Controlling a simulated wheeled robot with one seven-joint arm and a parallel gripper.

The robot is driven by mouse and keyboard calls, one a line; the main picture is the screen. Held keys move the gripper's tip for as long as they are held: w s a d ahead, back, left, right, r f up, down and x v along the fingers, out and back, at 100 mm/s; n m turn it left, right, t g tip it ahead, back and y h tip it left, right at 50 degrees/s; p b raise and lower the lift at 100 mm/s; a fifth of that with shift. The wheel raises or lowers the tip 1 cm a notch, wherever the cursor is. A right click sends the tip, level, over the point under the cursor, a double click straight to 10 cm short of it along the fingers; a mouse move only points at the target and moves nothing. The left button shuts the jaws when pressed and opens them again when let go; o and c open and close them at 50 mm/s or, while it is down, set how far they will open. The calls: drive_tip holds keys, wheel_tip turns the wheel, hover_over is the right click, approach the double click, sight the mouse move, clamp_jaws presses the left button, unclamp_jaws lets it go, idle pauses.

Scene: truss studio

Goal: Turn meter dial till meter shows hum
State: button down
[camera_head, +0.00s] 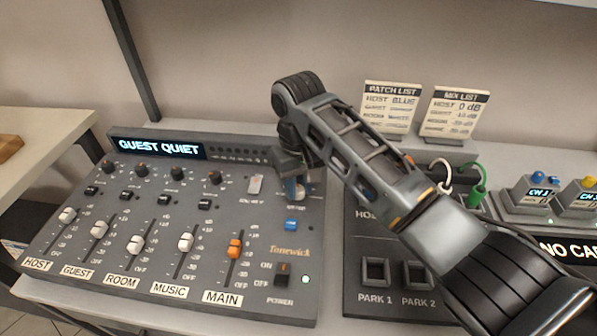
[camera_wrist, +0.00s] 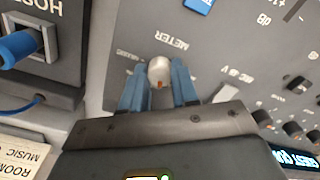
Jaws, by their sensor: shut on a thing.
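My gripper (camera_wrist: 159,78) is shut on the dial, one blue finger on each side. In the head view my gripper (camera_head: 296,190) reaches down onto the upper right of the mixer and hides most of the dial. The meter display (camera_head: 158,147) reads "GUEST QUIET". Its edge also shows in the wrist view (camera_wrist: 297,160).
A blue button (camera_head: 292,224) sits just below my gripper. Fader knobs, with an orange MAIN fader (camera_head: 235,249), stand to the left. A patch panel (camera_head: 375,305) with green and white cables is at right. Two cards (camera_head: 391,108) stand behind.

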sight(298, 188)
drive_tip(key=shift+m+p, duration=1.75)
drive_tip(key=shift+m, duration=0.35)
drive_tip(key=c, duration=0.8)
unclamp_jaws()
drive_tip(key=shift+c, duration=0.2)
drive_tip(key=shift+r+b, duration=0.4)
drive_tip(key=shift+r, duration=3.5)
